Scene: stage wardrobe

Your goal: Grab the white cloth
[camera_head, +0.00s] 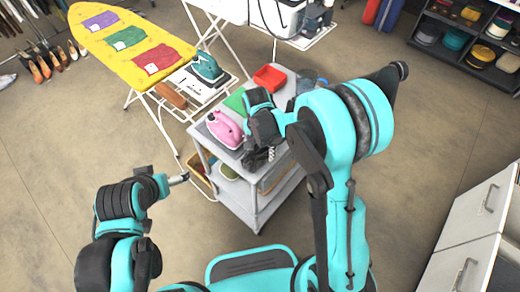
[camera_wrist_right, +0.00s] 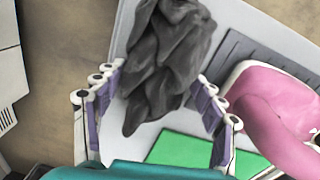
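I see no cloth that is plainly white. A dark grey crumpled cloth (camera_wrist_right: 165,60) lies on the light grey cart top in the right wrist view. My right gripper (camera_wrist_right: 160,82) is open, with its fingers apart on either side of the cloth's near part. I cannot tell whether they touch it. In the head view my right gripper (camera_head: 258,156) is over the near part of the cart (camera_head: 237,192), and the cloth is hard to make out there. My left gripper (camera_head: 180,179) is at the left, away from the cart; its finger state is unclear.
A pink iron (camera_head: 225,130) stands on the cart right beside the gripper, also in the wrist view (camera_wrist_right: 275,110). A yellow ironing board (camera_head: 118,35) holds several coloured cloths and stands behind left.

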